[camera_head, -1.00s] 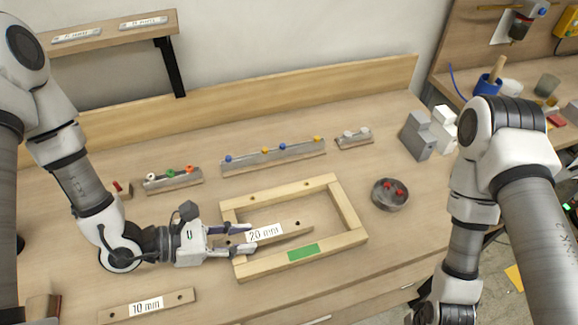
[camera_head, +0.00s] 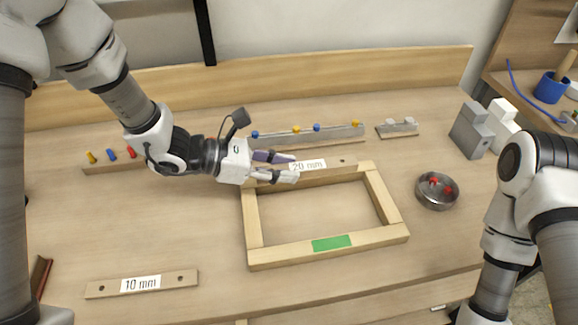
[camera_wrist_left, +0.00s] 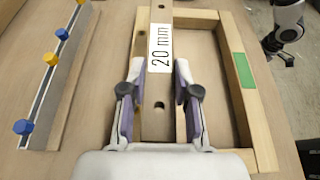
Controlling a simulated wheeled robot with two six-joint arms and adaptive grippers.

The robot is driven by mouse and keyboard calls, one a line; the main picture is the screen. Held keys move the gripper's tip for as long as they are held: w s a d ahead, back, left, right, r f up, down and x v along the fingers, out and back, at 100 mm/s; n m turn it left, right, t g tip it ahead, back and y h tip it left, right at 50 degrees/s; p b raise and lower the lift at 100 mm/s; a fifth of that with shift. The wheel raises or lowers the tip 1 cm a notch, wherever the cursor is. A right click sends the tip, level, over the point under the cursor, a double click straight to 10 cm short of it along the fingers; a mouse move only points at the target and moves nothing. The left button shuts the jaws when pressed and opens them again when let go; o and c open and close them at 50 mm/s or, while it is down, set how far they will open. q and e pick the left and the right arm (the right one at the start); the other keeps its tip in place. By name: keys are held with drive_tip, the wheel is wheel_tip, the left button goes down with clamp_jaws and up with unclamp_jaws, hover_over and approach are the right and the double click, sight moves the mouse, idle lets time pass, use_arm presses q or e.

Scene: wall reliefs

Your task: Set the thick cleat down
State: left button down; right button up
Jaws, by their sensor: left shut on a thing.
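The thick cleat (camera_head: 335,166), a wooden bar with a white "20 mm" label, lies lengthwise over or along the back rail of the wooden frame (camera_head: 252,222). My left gripper (camera_head: 296,167) is shut on it near its left end. In the left wrist view the cleat (camera_wrist_left: 160,22) runs between the two fingers (camera_wrist_left: 160,68), with a hole showing near them. It appears roughly parallel to the rail; I cannot tell whether it touches it. The frame's front rail has a green patch (camera_head: 331,243). My right gripper is out of sight.
A thin "10 mm" cleat (camera_head: 172,282) lies at the front left. Behind the frame stands a rail with blue and yellow knobs (camera_head: 340,134). A metal bowl with red pieces (camera_head: 436,192) is to the right, grey blocks (camera_head: 470,130) beyond.

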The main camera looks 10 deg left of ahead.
sight(289, 168)
use_arm(q)
drive_tip(key=w, duration=0.3)
drive_tip(key=shift+w+d+f, duration=0.15)
drive_tip(key=shift+w+f, duration=0.05)
drive_tip(key=shift+w, duration=0.2)
wheel_tip(289, 168, down, 4)
drive_tip(key=shift+s+r+b, duration=0.15)
drive_tip(key=shift+r+b, duration=0.05)
drive_tip(key=shift+b, duration=0.85)
drive_tip(key=shift+f, duration=0.1)
drive_tip(key=c, duration=0.8)
unclamp_jaws()
drive_tip(key=shift+c, duration=0.2)
